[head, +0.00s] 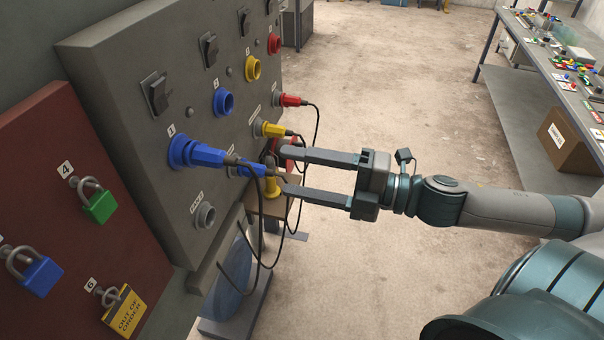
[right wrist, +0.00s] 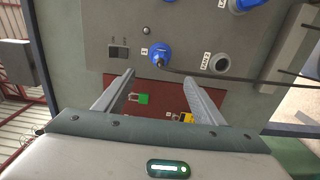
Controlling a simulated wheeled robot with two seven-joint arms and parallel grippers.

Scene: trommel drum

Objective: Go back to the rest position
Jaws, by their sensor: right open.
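My right gripper (head: 285,172) reaches in from the right in the head view. Its two fingers are spread and nothing is between them. The fingertips are just in front of the grey socket panel (head: 130,60), close to the plugs and hanging cables. In the right wrist view the open fingers (right wrist: 160,90) point toward the panel's lower edge, with a blue plug (right wrist: 160,55) just beyond them. In the head view a blue plug (head: 205,155) sits in the socket marked 1. Another blue plug, a yellow plug (head: 272,129) and a red plug (head: 292,100) also show. My left gripper is not in view.
Black cables (head: 318,125) hang from the plugs around the fingertips. A red board (head: 60,210) with padlocks stands at the left. A workbench (head: 555,70) with small parts and a cardboard box (head: 565,140) stand at the right. The floor between is clear.

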